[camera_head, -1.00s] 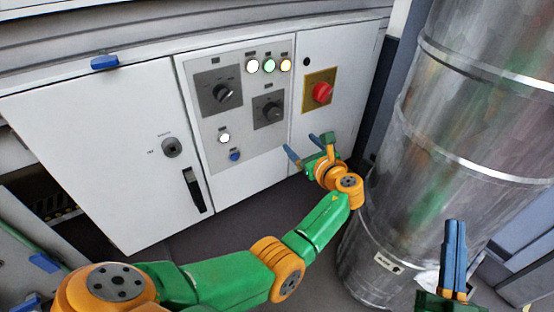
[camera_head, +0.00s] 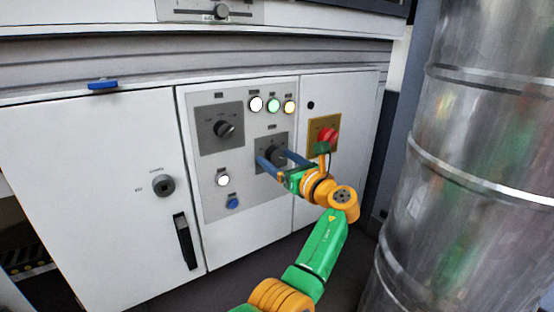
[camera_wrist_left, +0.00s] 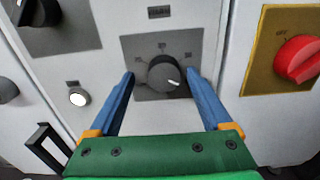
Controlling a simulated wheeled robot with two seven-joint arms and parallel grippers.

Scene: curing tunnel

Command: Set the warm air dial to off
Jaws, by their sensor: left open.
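Two black rotary dials sit on grey plates on the white control panel; their labels are too small to read, so I cannot tell which is the warm air dial. The lower right dial (camera_head: 276,154) also shows in the wrist view (camera_wrist_left: 163,72), its white pointer mark towards the lower right. The upper left dial (camera_head: 224,128) is partly in the wrist view's corner (camera_wrist_left: 38,12). My left gripper (camera_head: 272,159) is open, its blue fingers (camera_wrist_left: 160,76) on either side of the lower right dial, with gaps showing. My right gripper is out of view.
A red knob (camera_head: 327,136) on a yellow plate is right of the dials. White, green and amber lamps (camera_head: 273,105) are above; a white button (camera_head: 223,180) and blue button (camera_head: 232,203) are below left. A large metal duct (camera_head: 470,160) stands at the right.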

